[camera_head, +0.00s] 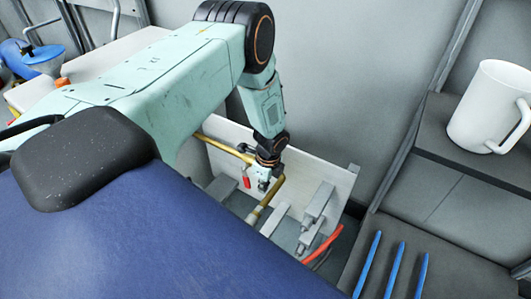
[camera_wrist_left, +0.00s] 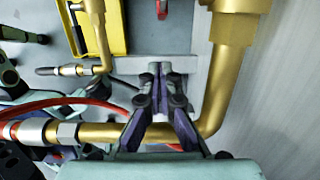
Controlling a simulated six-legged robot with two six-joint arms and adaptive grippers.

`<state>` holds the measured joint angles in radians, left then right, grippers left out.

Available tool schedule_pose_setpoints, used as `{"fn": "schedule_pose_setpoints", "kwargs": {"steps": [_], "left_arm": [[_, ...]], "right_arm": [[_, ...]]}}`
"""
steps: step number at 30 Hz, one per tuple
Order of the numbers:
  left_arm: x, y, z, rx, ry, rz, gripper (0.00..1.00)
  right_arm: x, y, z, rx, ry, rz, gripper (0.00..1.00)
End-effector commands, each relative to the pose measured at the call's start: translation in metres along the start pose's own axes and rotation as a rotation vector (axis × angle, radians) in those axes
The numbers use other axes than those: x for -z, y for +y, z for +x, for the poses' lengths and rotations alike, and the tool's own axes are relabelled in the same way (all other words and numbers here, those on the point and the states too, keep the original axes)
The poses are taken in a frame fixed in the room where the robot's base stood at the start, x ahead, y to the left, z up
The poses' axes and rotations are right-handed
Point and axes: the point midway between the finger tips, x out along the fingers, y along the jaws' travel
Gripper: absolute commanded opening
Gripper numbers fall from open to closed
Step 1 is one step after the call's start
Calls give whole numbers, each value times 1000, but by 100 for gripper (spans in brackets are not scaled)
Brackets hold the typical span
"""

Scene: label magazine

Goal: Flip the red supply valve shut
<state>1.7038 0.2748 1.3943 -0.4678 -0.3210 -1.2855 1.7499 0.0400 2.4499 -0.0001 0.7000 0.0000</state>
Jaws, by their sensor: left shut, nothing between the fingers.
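The red valve handle (camera_head: 246,181) hangs below a brass pipe (camera_head: 224,147) in front of the pale panel in the head view. My left gripper (camera_head: 264,184) is just to the right of it, near the pipe's bend. In the left wrist view the left gripper (camera_wrist_left: 160,70) points up the picture, its fingertips together and nothing between them. A red piece (camera_wrist_left: 162,8) shows at the top edge, beyond the tips; I cannot tell whether it is the valve handle. Another bit of red shows low between the fingers, mostly hidden. My right gripper is not in view.
A thick brass pipe (camera_wrist_left: 228,75) bends close around the right of the gripper. A red hose (camera_wrist_left: 70,104) and a yellow-framed part (camera_wrist_left: 118,28) are to the left. In the head view, a white mug (camera_head: 482,108) and blue sticks (camera_head: 395,268) are at the right.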

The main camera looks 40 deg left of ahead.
Motion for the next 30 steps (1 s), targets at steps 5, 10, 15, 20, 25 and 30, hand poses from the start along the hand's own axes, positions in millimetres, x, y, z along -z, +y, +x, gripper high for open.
{"fn": "schedule_pose_setpoints", "kwargs": {"steps": [5,10,15,20,25,30], "left_arm": [[-23,-2,10,3,1,-2,0],[-35,-3,12,1,1,0,0],[-38,-3,11,1,1,1,0],[-38,-3,11,1,1,1,0],[-40,-3,10,0,-13,4,0],[-45,-2,12,-1,-55,3,0]], "right_arm": [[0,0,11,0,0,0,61],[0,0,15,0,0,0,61],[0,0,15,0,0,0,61],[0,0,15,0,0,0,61],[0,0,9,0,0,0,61],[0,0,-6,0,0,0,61]]}}
